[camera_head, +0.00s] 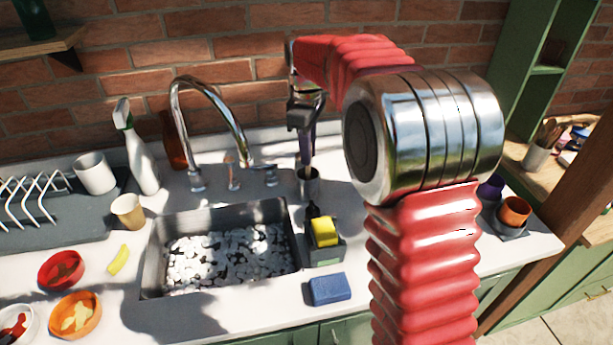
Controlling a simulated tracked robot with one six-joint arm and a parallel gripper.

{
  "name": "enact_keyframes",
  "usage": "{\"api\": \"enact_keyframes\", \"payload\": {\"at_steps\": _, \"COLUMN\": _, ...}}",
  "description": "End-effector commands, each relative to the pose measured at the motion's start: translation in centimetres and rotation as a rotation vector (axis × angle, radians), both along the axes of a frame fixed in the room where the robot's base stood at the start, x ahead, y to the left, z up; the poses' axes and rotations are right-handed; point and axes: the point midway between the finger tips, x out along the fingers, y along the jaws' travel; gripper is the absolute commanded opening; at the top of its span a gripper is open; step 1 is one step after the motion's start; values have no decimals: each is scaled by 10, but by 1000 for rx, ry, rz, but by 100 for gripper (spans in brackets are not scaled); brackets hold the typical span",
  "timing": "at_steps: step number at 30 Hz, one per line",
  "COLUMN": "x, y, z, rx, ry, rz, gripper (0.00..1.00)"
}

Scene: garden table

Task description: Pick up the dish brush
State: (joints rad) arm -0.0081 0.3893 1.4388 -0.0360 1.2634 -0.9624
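The dish brush seems to be the slim purple-grey upright piece (306,148) above a small metal cup (309,184) behind the sink's right corner. Its lower end appears to be inside the cup; its head cannot be made out. My gripper (303,122) points down from above, at the top of this upright piece. The fingers are small and dark here, so I cannot tell whether they are closed on it or only around it.
A sink (150,262) with foam and a tall faucet (205,100) lie to the left. A caddy with a yellow sponge (325,231) and dark bottle, and a blue sponge (330,289), are in front. A spray bottle (140,160) stands left. A brick wall is close behind.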

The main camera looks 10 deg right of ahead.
Motion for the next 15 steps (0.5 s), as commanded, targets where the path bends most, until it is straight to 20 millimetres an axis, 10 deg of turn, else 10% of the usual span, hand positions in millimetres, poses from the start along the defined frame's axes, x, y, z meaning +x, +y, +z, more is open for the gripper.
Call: {"api": "enact_keyframes", "payload": {"at_steps": 15, "x": 0, "y": 0, "z": 0, "rx": 0, "ry": 0, "rz": 0, "gripper": 0}}
